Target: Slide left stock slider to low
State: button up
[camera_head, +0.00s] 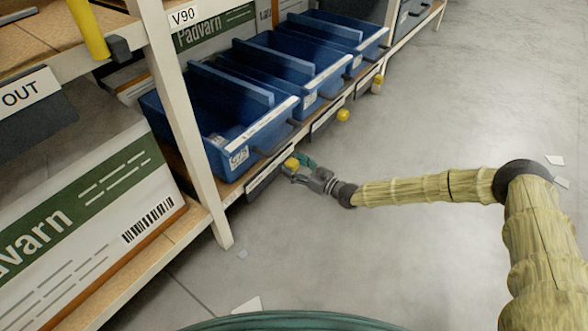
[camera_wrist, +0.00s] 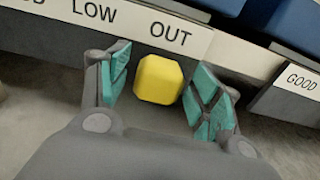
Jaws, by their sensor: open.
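The left stock slider's yellow knob (camera_head: 291,163) is at the front edge of the shelf, below the nearest blue bin. In the wrist view the yellow knob (camera_wrist: 159,79) is under the word OUT on a white label strip (camera_wrist: 120,22); LOW is to its left, and a cut-off word is at the picture's left edge. My gripper (camera_head: 301,167) reaches the knob from the right in the head view. In the wrist view my gripper (camera_wrist: 162,88) is open, with one teal-padded finger on each side of the knob. A small gap shows on either side.
Blue bins (camera_head: 268,137) stand in a row on the shelf above the strip. More yellow knobs (camera_head: 343,115) sit farther along the edge. A white rack post (camera_head: 190,140) stands left of my gripper. In the wrist view another strip (camera_wrist: 290,95) reads GOOD. The floor (camera_head: 440,110) is mostly open.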

aim_at(272, 175)
jog(key=shift+w+a, duration=0.2)
jog(key=shift+a, duration=0.1)
jog(key=shift+c, duration=0.3)
grip_shut()
jog(key=shift+s+a+r+p, duration=0.2)
jog(key=shift+s+a+p, duration=0.25)
jog(key=shift+s+p, duration=0.45)
jog(key=s+a+p, duration=0.1)
jog(key=p, duration=0.1)
jog(key=s+a+p, duration=0.1)
jog(key=s+p, duration=0.1)
jog(key=shift+a, duration=0.25)
jog(key=shift+s+a+f+p, duration=0.2)
jog(key=shift+s+a+p, duration=0.4)
jog(key=shift+s+p, duration=0.35)
jog(key=shift+o, duration=0.3)
grip_release()
